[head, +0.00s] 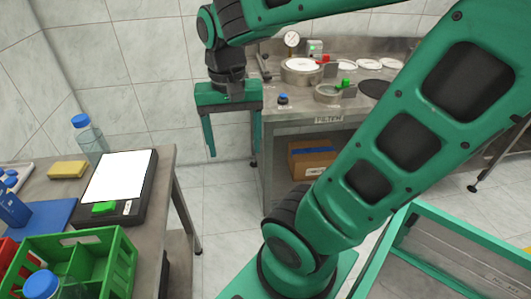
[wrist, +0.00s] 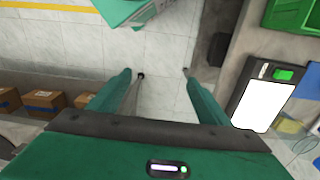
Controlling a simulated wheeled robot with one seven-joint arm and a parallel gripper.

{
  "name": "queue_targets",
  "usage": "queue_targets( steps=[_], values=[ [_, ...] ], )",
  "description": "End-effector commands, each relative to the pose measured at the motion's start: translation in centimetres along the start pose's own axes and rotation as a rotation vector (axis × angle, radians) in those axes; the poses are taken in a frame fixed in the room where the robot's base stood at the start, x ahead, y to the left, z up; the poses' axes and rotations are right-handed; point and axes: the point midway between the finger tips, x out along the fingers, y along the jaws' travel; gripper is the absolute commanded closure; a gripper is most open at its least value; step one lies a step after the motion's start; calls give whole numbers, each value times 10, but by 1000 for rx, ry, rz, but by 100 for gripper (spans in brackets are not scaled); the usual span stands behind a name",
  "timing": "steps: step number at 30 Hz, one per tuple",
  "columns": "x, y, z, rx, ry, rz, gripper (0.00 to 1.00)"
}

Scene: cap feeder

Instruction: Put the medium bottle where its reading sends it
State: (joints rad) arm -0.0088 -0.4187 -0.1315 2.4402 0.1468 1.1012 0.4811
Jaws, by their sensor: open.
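Several blue-capped bottles are in the head view, and I cannot tell for sure which is the medium one. A clear bottle (head: 90,143) stands upright behind the white-topped device (head: 118,177) on the left table. Another blue cap (head: 42,284) shows in the green divided crate (head: 122,270) at the lower left. A small blue-capped bottle (head: 283,100) stands on the far bench. My gripper (head: 234,152) is open and empty, pointing down over the floor between table and bench. In the wrist view its fingers (wrist: 158,73) are apart with only floor between them.
The far steel bench (head: 300,116) holds a gauge, round dishes and a "FILTER" label; a cardboard box (head: 313,160) sits below. The left table also has a yellow sponge (head: 67,170) and a blue rack (head: 14,208). A green-rimmed bin (head: 385,245) is at lower right.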

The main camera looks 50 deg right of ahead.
Motion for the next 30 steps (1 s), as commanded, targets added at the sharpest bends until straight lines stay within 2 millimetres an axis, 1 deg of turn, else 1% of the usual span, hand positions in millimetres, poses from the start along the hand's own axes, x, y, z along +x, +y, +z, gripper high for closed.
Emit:
queue_targets(
  steps=[1,3,6,9,13,26,28,30],
  values=[
    [7,23,2,-18,-3,-4,29],
    [15,47,6,-63,-8,-8,29],
    [25,71,12,-113,-13,-13,29],
    [30,85,17,-147,-15,-17,29],
    [33,90,19,-166,-16,-19,29],
    [32,90,18,-169,-16,-18,29],
    [37,83,10,-168,-26,-11,29],
    [38,81,8,-169,-29,-9,29]
  ],
)
